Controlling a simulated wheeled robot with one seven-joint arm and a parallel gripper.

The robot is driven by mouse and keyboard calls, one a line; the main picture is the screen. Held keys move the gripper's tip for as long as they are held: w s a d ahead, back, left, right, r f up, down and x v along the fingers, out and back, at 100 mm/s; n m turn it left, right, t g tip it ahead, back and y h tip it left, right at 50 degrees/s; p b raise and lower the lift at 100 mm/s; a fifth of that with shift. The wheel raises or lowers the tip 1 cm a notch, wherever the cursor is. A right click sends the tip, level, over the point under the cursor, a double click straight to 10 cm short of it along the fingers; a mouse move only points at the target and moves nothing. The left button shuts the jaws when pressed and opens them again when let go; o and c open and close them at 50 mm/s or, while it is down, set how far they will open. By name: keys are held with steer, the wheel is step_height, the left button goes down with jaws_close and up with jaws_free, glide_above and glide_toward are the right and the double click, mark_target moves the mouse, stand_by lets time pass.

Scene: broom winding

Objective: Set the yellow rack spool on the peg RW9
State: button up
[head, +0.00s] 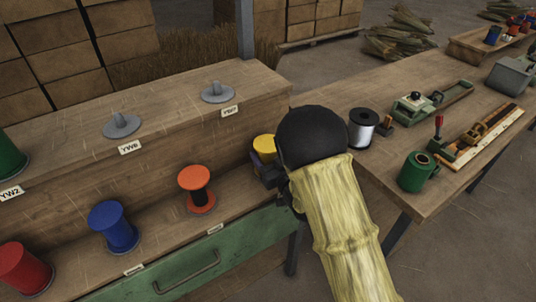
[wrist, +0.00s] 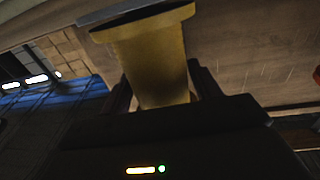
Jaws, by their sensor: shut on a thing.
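The yellow spool (head: 264,146) is at the right end of the lower shelf in the head view, partly hidden behind my arm. My gripper (head: 264,172) is shut on it. In the wrist view the yellow spool (wrist: 155,62) stands between my two fingers (wrist: 163,85), its wide flange beyond them. A dark shape with a grey edge lies just past that flange; I cannot tell whether they touch. No label reading RW9 can be made out. The lower-shelf labels are too small to read, and any peg near the spool is hidden.
Red (head: 25,268), blue (head: 112,226) and orange (head: 196,188) spools stand on the lower shelf (head: 150,235). The upper shelf has two bare grey pegs (head: 121,124) and a green spool (head: 10,160). The right bench holds a silver spool (head: 362,128), a green mug-like can (head: 417,172) and tools.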

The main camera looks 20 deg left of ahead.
steer(key=shift+f, duration=0.25)
steer(key=o, duration=0.7)
steer(key=shift+o, duration=0.2)
steer(key=shift+s+d, duration=0.1)
steer(key=b+v, duration=0.4)
steer(key=v, duration=0.6)
steer(key=shift+s+d, duration=0.25)
steer(key=shift+s, duration=0.05)
steer(key=shift+r, duration=0.1)
stand_by(0.5)
